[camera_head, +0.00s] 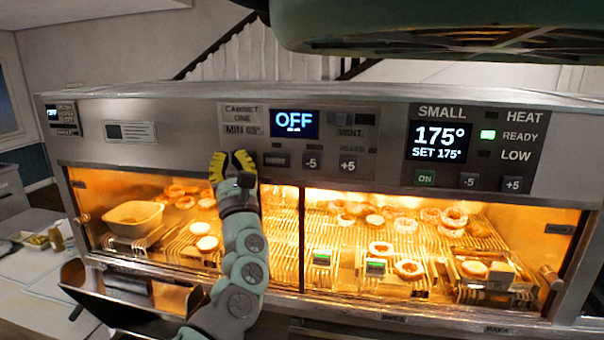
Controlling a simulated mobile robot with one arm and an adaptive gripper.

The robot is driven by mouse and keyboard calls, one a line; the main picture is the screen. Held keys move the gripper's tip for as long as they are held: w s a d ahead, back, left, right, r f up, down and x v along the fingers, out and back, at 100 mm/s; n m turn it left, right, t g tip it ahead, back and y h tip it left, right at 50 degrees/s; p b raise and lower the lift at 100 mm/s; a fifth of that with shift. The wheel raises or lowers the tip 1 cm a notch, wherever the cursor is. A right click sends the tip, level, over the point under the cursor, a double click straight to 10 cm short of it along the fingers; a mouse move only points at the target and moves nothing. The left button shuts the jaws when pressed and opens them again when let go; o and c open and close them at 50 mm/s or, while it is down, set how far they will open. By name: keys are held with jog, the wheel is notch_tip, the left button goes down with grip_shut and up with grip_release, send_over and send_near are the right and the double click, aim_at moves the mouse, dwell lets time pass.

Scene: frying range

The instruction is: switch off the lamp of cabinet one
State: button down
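The panel labelled "CABINET ONE, MIN 05" (242,117) is on the upper front of the warming cabinet. Its blue display (295,123) reads "OFF". Below it are a dark button (276,160), a "-5" button (312,163) and a "+5" button (348,165). I cannot read a lamp label. The left compartment (180,200) glows orange behind glass. My gripper (232,165), with yellow fingertips, is just below the label and left of the dark button. It hides part of the panel's lower edge; I cannot tell whether it touches. Nothing shows in it, and its finger gap is unclear.
A second panel at right has a display (438,142) reading 175°, a green "ON" button (426,178) and a lit green "READY" light (488,135). Ring-shaped food and a pale bowl (133,217) are inside the cabinet. A large dark green shape (440,25) overhangs at top right.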

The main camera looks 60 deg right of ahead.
jog(key=shift+w+d+b, duration=0.15)
jog(key=shift+d+b, duration=0.1)
jog(key=shift+b, duration=0.05)
jog(key=shift+a+p, duration=0.3)
jog(key=shift+a, duration=0.15)
jog(key=shift+s, duration=0.2)
jog(key=a+p, duration=0.1)
jog(key=s+a+p, duration=0.1)
jog(key=a, duration=0.1)
jog(key=s+a+p, duration=0.1)
jog(key=a, duration=0.1)
jog(key=shift+s+a, duration=0.1)
jog(key=shift+a, duration=0.15)
dwell(0.4)
